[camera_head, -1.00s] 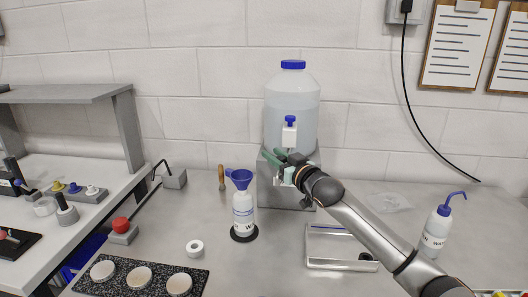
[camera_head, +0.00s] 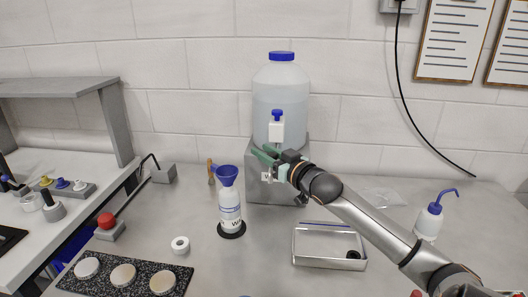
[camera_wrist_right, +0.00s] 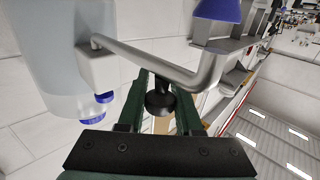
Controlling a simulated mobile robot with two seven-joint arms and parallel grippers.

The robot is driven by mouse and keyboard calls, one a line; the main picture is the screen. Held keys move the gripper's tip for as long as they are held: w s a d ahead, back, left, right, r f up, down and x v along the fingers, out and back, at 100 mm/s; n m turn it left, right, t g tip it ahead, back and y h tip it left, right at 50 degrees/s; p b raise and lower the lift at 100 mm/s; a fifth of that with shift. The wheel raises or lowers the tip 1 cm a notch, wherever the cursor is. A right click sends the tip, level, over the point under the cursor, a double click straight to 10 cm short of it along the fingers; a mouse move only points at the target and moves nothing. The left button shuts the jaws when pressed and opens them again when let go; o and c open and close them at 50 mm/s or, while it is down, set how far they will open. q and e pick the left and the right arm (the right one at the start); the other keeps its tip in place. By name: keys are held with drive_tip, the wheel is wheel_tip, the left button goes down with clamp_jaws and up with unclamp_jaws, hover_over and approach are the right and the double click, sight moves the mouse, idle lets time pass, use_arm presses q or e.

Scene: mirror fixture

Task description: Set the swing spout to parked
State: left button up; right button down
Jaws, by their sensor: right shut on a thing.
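The swing spout (camera_wrist_right: 150,62) is a grey metal tube running from the white tap block (camera_head: 276,132) on the large clear jug (camera_head: 281,95). In the right wrist view, it crosses from the block (camera_wrist_right: 97,68) to an upturned-looking end close to the blue funnel (camera_wrist_right: 216,10). A dark round knob (camera_wrist_right: 160,102) sits on the tube. My right gripper (camera_head: 266,157) is in front of the jug below the tap; its green fingers (camera_wrist_right: 161,92) are shut on the knob, one each side. In the head view the gripper mostly hides the spout. My left gripper is out of view.
A white bottle (camera_head: 230,212) holds the blue funnel, on a black disc left of the jug's grey stand (camera_head: 262,192). A shallow metal tray (camera_head: 296,250) and a wash bottle (camera_head: 430,222) are to the right. A black speckled mat (camera_head: 190,273) lies front left.

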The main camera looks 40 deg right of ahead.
drive_tip(key=c, duration=0.6)
unclamp_jaws()
drive_tip(key=s+a+b, duration=0.1)
drive_tip(key=s, duration=1.1)
drive_tip(key=shift+s, duration=0.25)
